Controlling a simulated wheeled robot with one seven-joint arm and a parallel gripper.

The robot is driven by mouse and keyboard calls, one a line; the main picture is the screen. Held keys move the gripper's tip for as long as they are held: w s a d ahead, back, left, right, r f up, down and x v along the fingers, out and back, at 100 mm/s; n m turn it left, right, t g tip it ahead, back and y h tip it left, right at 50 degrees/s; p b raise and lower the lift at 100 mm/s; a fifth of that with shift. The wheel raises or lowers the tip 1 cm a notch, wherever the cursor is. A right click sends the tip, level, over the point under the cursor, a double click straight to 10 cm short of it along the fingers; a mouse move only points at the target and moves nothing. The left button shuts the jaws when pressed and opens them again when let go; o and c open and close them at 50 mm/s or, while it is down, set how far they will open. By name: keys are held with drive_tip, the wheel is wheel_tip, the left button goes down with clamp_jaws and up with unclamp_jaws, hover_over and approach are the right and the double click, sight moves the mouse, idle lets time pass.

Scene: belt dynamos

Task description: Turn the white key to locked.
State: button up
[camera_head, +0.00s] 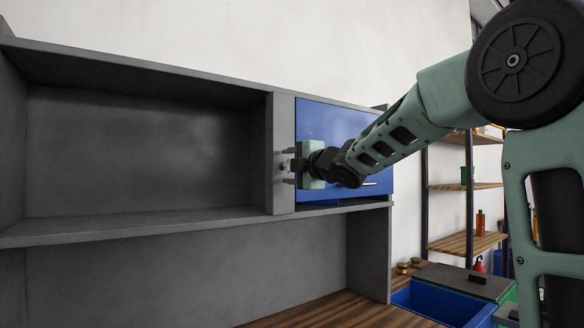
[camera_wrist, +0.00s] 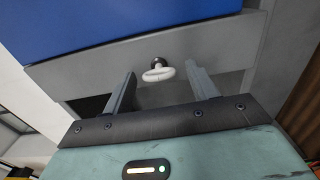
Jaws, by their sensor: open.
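The white key (camera_wrist: 158,74) sits in a dark round lock on a grey panel in the wrist view. Its oval bow shows between and just beyond my fingertips. My gripper (camera_wrist: 160,85) is open, with one finger on each side of the key and a gap to both. In the head view my gripper (camera_head: 286,166) is at the grey upright panel (camera_head: 281,125), left of the blue cabinet door (camera_head: 335,120). The key is too small to make out clearly there. The blue door appears shut.
An open grey shelf compartment (camera_head: 140,150) lies left of the panel, empty. A wooden worktop (camera_head: 340,312) runs below. At the right are a blue bin (camera_head: 432,303) and wooden shelves (camera_head: 468,242) with small items, partly behind my arm.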

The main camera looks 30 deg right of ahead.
drive_tip(key=shift+s, duration=0.1)
drive_tip(key=s+p, duration=1.1)
drive_tip(key=s, duration=0.6)
drive_tip(key=shift+d, duration=0.3)
